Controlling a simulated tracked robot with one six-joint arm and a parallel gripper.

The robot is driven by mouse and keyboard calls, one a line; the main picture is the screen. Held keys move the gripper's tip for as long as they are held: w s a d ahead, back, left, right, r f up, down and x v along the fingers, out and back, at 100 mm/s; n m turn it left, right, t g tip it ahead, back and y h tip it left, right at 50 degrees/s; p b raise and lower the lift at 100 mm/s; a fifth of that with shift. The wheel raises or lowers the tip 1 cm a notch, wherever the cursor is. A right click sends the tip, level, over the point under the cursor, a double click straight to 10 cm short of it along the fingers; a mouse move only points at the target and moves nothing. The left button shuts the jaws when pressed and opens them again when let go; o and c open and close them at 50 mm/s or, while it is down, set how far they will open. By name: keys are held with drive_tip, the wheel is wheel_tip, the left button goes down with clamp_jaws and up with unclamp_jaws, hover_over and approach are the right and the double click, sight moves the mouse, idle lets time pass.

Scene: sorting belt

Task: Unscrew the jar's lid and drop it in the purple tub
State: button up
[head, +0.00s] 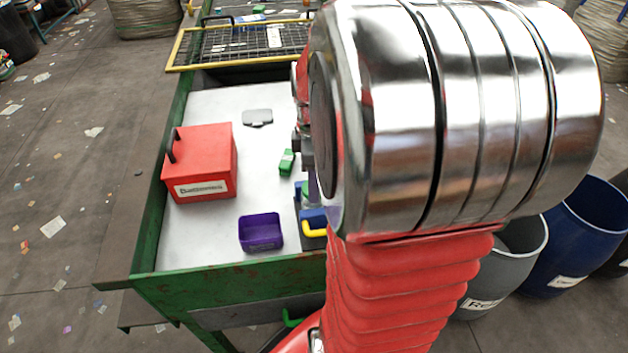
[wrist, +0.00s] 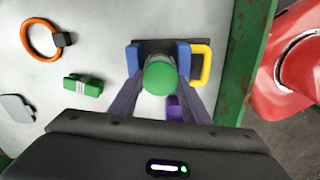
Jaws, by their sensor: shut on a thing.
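The jar's round green lid (wrist: 160,77) is seen from above in the wrist view. My gripper (wrist: 160,80) is shut on it, with one finger against each side. The jar stands between the blue jaws of a clamp (wrist: 133,58) with a yellow handle (wrist: 203,64). The purple tub (head: 261,233) sits on the table to the left of the clamp in the head view. Part of it shows between the fingers in the wrist view (wrist: 173,107). My arm hides most of the gripper and jar in the head view.
A red box (head: 200,165) with a dark handle stands left on the table. A green block (head: 287,162) and a grey flat piece (head: 257,117) lie farther back. An orange ring (wrist: 40,38) shows in the wrist view. The table has a raised green edge (head: 235,265).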

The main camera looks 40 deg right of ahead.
drive_tip(key=shift+s+f+n, duration=0.1)
drive_tip(key=shift+f+n, duration=0.05)
drive_tip(key=shift+n, duration=0.65)
drive_tip(key=shift+n, duration=1.1)
drive_tip(key=o, duration=1.1)
drive_tip(key=shift+r, duration=2.65)
drive_tip(key=shift+m, duration=0.4)
